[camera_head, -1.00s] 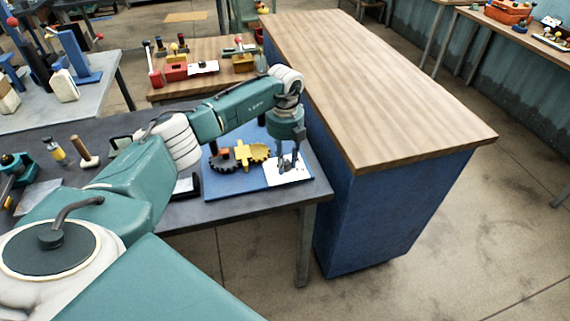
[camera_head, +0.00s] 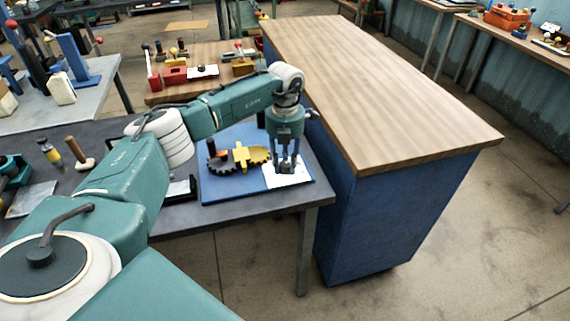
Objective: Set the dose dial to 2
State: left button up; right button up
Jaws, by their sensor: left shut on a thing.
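A blue board (camera_head: 222,192) lies on the dark table near its right corner. A white plate (camera_head: 300,176) sits on the board's right part. My left gripper (camera_head: 285,170) points straight down over this plate, with its fingertips at plate level. It is shut on the small dose dial there, which the fingers almost wholly hide. The dial's marks and its setting cannot be read. My right gripper is not in view.
A dark gear (camera_head: 221,163) and a yellow gear part (camera_head: 250,156) stand on the board, left of my gripper. A wooden-topped blue counter (camera_head: 385,90) stands close on the right. A bottle (camera_head: 52,153) and a wooden-handled tool (camera_head: 78,153) stand left on the table.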

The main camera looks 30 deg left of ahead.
aim_at(285, 164)
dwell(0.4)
pick_arm(q)
jog(key=o, duration=1.1)
jog(key=shift+o, duration=0.2)
jog(key=shift+r, duration=0.15)
notch_tip(285, 164, up, 12)
